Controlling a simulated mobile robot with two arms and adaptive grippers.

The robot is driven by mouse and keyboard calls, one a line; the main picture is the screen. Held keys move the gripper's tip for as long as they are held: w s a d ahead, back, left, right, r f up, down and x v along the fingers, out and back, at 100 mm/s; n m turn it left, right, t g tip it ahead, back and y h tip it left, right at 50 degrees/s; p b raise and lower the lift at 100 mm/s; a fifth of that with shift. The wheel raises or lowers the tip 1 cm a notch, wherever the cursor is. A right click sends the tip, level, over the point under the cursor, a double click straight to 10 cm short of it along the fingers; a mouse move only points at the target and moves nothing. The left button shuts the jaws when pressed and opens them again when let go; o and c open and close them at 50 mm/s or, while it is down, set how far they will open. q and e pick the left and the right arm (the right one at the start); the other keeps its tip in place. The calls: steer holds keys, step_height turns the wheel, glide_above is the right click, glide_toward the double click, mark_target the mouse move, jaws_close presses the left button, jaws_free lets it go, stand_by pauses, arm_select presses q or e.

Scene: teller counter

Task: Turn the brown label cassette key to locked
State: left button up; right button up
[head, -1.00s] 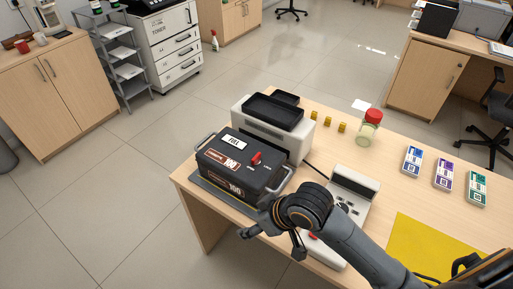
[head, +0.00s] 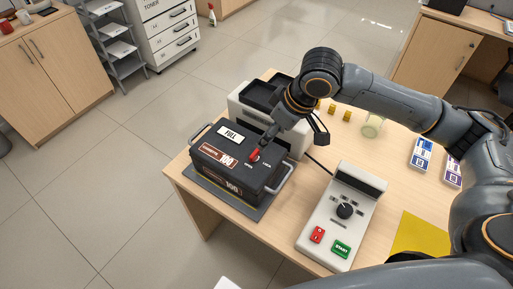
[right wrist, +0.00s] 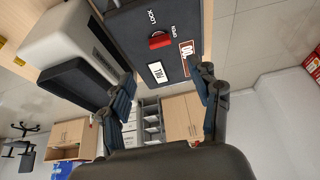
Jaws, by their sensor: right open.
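The black cash cassette (head: 216,166) with brown "100" labels sits on a dark mat near the table's left corner. Its red key (head: 255,154) is on top, beside the lock markings. In the right wrist view, the key (right wrist: 160,40) lies beyond the fingertips, near the words LOCK and OPEN. I cannot tell its exact setting. My right gripper (head: 288,140) hangs above the cassette's right side, near the key; it is open and empty in the right wrist view (right wrist: 165,88). Whether a finger touches the key is unclear. My left gripper is out of view.
A white machine with a black tray (head: 262,108) stands right behind the cassette. A grey control box (head: 344,212) with a dial and red and green buttons stands to the right.

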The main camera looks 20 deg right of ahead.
mark_target(255, 152)
steer(key=x, duration=1.1)
steer(key=shift+w+a+f, duration=0.1)
steer(key=shift+w+f, duration=0.05)
steer(key=shift+f, duration=0.1)
steer(key=shift+c, duration=0.5)
steer(key=shift+p, duration=0.3)
steer(key=c, duration=1.1)
